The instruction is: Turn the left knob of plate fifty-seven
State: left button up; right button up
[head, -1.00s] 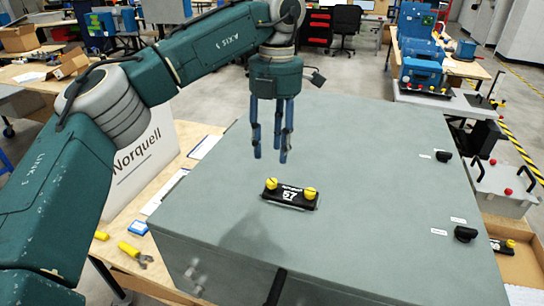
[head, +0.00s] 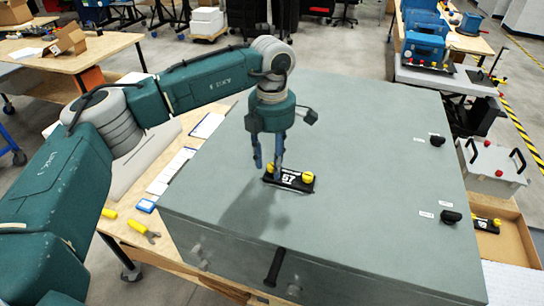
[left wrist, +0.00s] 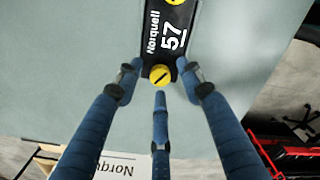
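Plate fifty-seven is a black plate (head: 290,179) with white lettering and two yellow knobs, lying on the grey cabinet top. Its left knob (head: 269,169) is partly behind my fingers in the head view; the right knob (head: 307,176) is clear. In the left wrist view the left knob (left wrist: 159,75), with a dark slot, sits between my fingertips. My left gripper (head: 268,162) points down over it, its three blue fingers spread. I see no finger clearly pressed on the knob, and cannot tell the exact height gap. My right gripper is not in view.
The large grey cabinet (head: 370,130) has black knobs (head: 450,216) along its right side and a black handle (head: 275,266) at the front. Another plate with yellow knobs (head: 487,224) lies in a cardboard box at right. The cabinet top around plate fifty-seven is otherwise clear.

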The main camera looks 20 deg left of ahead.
pick_arm(q)
jog(key=shift+f, duration=0.25)
jog(key=shift+c, duration=0.3)
grip_shut()
jog(key=n+b, duration=0.2)
jog(key=shift+f+n+b, duration=0.1)
jog(key=shift+n+b, duration=0.2)
jog(key=shift+b, duration=0.05)
jog(key=shift+n+b, duration=1.2)
jog(key=shift+n, duration=0.5)
jog(key=shift+r, duration=0.2)
